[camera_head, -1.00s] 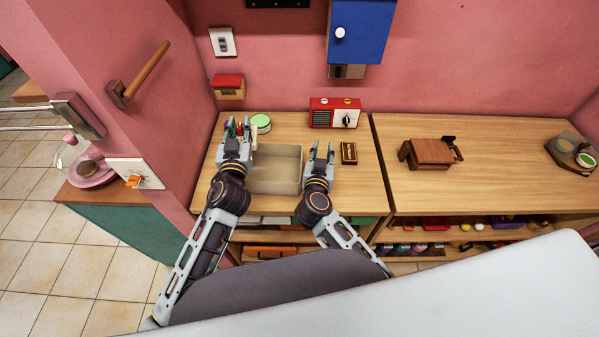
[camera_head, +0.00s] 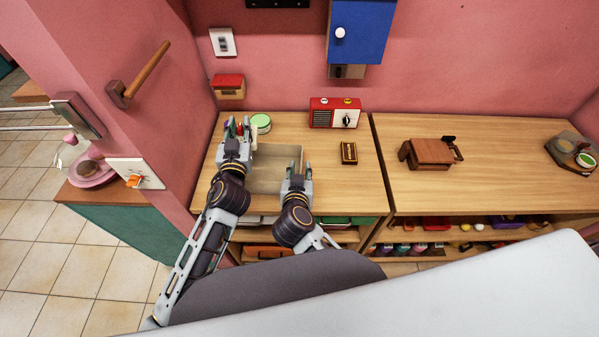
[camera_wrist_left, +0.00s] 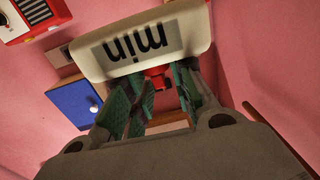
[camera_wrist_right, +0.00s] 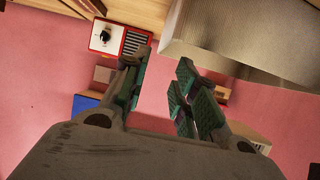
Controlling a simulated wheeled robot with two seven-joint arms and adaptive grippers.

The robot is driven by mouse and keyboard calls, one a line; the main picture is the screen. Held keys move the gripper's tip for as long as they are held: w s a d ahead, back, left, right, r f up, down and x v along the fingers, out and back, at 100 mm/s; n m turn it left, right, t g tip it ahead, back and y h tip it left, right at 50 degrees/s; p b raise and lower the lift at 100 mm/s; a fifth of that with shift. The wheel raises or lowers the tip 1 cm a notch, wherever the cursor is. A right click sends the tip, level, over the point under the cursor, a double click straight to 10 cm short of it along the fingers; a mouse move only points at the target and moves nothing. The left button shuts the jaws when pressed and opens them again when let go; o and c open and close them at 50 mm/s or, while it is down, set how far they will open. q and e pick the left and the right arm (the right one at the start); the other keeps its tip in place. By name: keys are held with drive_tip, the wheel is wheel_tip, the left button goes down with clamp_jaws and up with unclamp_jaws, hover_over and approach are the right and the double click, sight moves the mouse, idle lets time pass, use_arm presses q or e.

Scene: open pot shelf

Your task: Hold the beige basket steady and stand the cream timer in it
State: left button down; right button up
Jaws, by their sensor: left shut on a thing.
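The beige basket (camera_head: 277,152) stands on the left part of the wooden counter, open at the top. My left gripper (camera_head: 238,128) is at its left side. In the left wrist view my left gripper (camera_wrist_left: 155,88) is shut on the cream timer (camera_wrist_left: 140,42), which shows "min" in dark letters. In the head view the timer is mostly hidden by the gripper. My right gripper (camera_head: 296,170) is at the basket's near right corner. In the right wrist view (camera_wrist_right: 160,82) its fingers are apart with nothing between them, and the basket (camera_wrist_right: 235,35) is beside them; I cannot tell whether they touch.
A green-topped tin (camera_head: 261,122) stands behind the basket. A red radio (camera_head: 335,113) stands by the wall and a small dark box (camera_head: 349,153) lies to the right. A brown wooden object (camera_head: 430,153) is on the right counter.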

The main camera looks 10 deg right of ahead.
drive_tip(key=shift+x, duration=5.9)
drive_tip(key=shift+d+r, duration=0.1)
drive_tip(key=shift+c, duration=0.4)
clamp_jaws()
